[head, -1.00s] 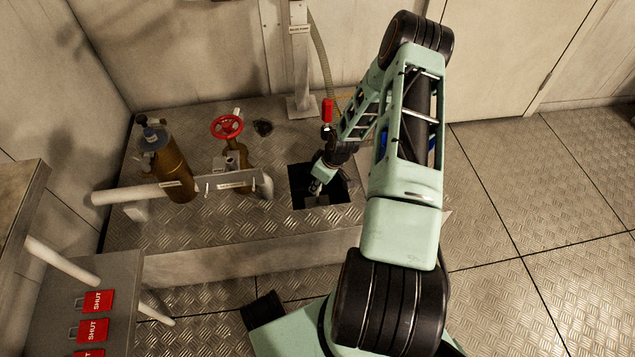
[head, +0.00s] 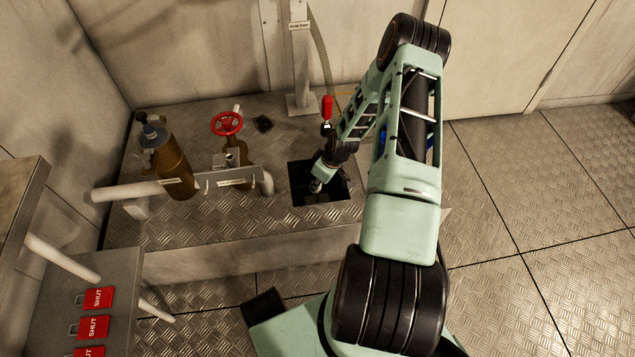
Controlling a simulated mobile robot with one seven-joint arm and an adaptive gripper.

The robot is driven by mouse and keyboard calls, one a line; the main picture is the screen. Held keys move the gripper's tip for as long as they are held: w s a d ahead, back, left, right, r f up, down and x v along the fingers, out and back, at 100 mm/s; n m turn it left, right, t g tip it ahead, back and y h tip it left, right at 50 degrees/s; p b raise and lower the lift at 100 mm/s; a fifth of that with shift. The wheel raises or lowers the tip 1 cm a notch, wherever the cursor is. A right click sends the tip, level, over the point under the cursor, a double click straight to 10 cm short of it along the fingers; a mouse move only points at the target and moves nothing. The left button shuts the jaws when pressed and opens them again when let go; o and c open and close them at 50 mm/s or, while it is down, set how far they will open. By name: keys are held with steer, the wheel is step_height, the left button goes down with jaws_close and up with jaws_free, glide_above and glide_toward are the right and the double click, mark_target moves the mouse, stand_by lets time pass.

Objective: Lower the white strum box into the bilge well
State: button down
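The bilge well (head: 336,198) is a dark square opening in the raised tread-plate platform, at the middle of the head view. My gripper (head: 316,186) points down over the left part of the opening, at about the level of its mouth. The fingers are small and dark against the well, so whether they are open or shut does not show. I cannot make out the white strum box; a small pale patch at the fingertips is too small to identify. My wrist and forearm cover part of the well's back right side.
Left of the well stand a white pipe (head: 130,193), a brown cylinder (head: 172,170) and a red handwheel valve (head: 227,124). Behind it are a white post (head: 300,70), a hose (head: 322,50) and a red handle (head: 327,107). Red SHUT tags (head: 98,298) hang at lower left. The right floor is clear.

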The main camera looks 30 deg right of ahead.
steer(key=shift+f, duration=0.15)
steer(key=c, duration=1.7)
jaws_free()
steer(key=shift+o, duration=0.2)
steer(key=v, duration=1.2)
